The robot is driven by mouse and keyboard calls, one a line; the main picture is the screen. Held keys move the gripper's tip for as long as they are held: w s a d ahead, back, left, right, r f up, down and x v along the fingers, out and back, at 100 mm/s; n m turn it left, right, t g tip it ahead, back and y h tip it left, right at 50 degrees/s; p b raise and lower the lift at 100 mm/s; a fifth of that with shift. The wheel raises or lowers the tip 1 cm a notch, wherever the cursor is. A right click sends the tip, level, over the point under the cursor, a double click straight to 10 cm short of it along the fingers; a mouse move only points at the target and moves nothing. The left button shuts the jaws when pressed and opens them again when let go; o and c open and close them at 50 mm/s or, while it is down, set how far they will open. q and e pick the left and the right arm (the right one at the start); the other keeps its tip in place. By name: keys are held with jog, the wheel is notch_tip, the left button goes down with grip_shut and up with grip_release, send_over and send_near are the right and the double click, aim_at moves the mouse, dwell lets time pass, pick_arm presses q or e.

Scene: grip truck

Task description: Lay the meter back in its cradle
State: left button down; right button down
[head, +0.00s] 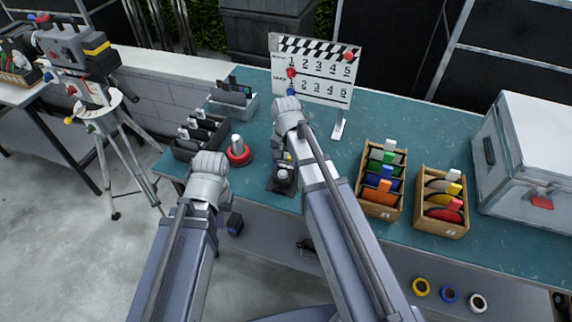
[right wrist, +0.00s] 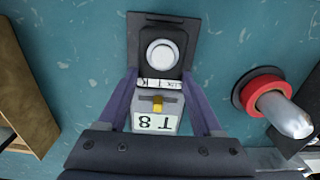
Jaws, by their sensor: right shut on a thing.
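The meter (right wrist: 157,122) has a pale body marked "T 8", a yellow slider and a white dome. My right gripper (right wrist: 160,78) has a finger on each side of it and is shut on it. The dark cradle (right wrist: 189,27) shows around the dome end, on the teal table. The meter looks lined up over the cradle; I cannot tell whether it touches or hovers. In the head view the meter (head: 284,173) and the cradle (head: 277,187) sit near the table's front edge, partly behind my right arm.
A red-based knob (head: 239,153) stands left of the cradle. Wooden boxes (head: 379,212) of coloured pieces stand to the right. Behind are a clapperboard (head: 316,88) and a grey tray (head: 233,105); a black rack (head: 198,134) stands at left. A white case (head: 527,158) is far right.

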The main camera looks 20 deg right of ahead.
jog(key=shift+f, duration=0.3)
jog(key=shift+f+b, duration=0.7)
jog(key=shift+b, duration=0.25)
grip_release()
jog(key=shift+r, duration=0.1)
notch_tip(320, 180, up, 8)
jog(key=p, duration=0.8)
